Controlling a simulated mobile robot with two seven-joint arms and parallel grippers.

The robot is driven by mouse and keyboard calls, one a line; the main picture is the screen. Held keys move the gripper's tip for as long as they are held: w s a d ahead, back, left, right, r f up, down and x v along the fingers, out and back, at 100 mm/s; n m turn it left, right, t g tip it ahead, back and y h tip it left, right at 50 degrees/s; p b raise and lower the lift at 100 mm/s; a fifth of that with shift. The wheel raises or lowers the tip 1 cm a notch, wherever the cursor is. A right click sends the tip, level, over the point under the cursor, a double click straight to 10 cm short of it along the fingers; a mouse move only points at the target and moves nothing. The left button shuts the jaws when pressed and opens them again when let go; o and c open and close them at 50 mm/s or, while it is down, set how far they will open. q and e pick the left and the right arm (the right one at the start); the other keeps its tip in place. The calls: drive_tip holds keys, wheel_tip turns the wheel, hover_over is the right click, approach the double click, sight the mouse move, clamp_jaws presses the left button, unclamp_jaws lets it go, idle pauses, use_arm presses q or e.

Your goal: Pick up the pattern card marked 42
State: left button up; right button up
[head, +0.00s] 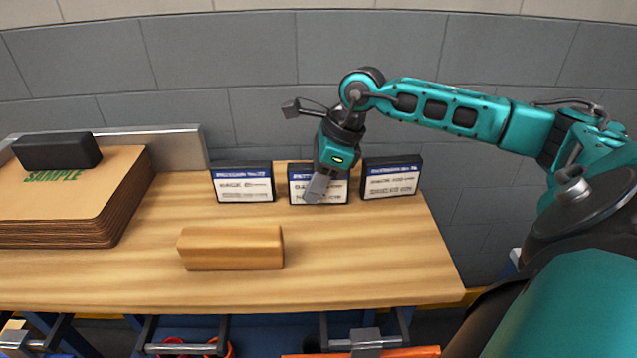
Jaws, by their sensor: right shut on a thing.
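Three pattern cards with black frames, blue headers and white faces stand in a row at the back of the wooden table: a left card (243,184), a middle card (335,194) and a right card (391,180). Their print is too small for me to read the number 42. My right gripper (316,189) reaches down from above onto the middle card and is shut on it. Its fingers cover part of that card's face. The middle card appears upright between the other two. My left gripper is not in view.
A stack of brown sheets marked SAMPLE (95,190) with a black block (57,151) on top stands at the left. A wooden block (230,248) lies in front of the cards. A metal rail (178,150) runs behind the stack. The table's right front is clear.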

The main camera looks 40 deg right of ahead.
clamp_jaws()
drive_tip(key=shift+r, duration=0.1)
